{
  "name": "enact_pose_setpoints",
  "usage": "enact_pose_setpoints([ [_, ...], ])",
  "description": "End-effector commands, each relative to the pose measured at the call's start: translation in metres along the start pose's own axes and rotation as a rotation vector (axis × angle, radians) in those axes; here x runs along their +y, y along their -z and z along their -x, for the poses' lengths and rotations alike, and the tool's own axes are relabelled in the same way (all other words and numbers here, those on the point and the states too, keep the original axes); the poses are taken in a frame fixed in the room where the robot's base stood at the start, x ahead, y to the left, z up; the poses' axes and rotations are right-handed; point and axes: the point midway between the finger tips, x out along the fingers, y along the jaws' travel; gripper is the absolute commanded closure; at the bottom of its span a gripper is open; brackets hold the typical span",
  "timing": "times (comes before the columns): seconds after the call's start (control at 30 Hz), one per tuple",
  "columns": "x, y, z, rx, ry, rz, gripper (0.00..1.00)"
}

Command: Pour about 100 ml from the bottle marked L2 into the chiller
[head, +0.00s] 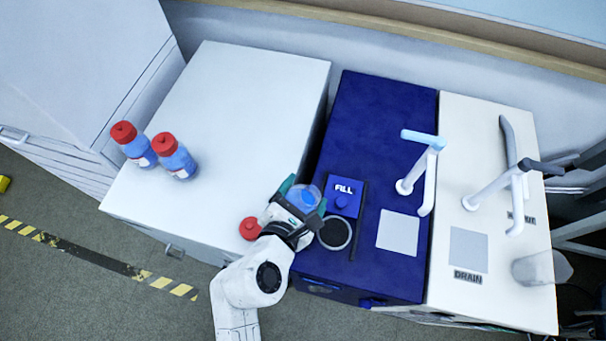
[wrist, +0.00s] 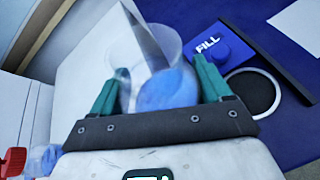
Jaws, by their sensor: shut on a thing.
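My gripper (head: 304,196) is shut on a clear, uncapped bottle (head: 307,193) with blue liquid in it. In the wrist view the bottle (wrist: 168,88) sits between the green fingers, its liquid low on the right side. I cannot read its marking or tell its tilt. It is over the seam between the white cabinet and the blue chiller (head: 350,110). The round dark fill opening (head: 335,233) with a pale rim lies to its lower right, beside the FILL block (head: 343,196); the opening also shows in the wrist view (wrist: 250,93). No stream shows.
A loose red cap (head: 250,228) lies on the white cabinet (head: 240,100) left of my gripper. Two red-capped blue bottles (head: 131,142) (head: 175,156) stand at its left. Taps (head: 424,170) (head: 500,185) rise at the right. A clear beaker (head: 540,267) stands near DRAIN (head: 468,276).

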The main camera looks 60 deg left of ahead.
Motion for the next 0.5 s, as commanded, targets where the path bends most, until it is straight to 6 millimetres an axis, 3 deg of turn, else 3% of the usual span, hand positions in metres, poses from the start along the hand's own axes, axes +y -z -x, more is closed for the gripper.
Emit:
enact_pose_setpoints([
  [0.5,-0.0044,-0.0026,0.0,0.018,-0.039,-0.091,0.7],
])
